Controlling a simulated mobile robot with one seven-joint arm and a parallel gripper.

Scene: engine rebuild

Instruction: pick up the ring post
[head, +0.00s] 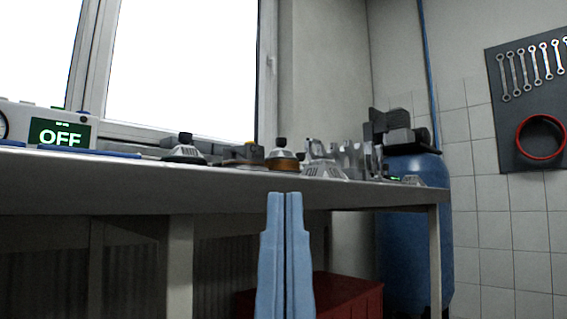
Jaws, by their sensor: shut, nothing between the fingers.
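My gripper (285,196) shows as two light blue fingers pointing up at the bottom middle of the head view. They are shut together with nothing between them, in front of the workbench (120,188) and below the line of its top. I cannot tell for sure which thing is the ring post. Two knob-topped parts stand on the bench: a grey cone-shaped one (185,152) at left of centre and one with a brown base (283,158) near the middle. My gripper is apart from both. The low view hides most of the bench top.
A device with an OFF display (61,134) stands at the left. Metal engine parts (325,160) crowd the bench's right part. A red box (345,296) is under the bench, and a blue tank (415,225) stands at its right end. Wrenches (527,70) hang on the wall.

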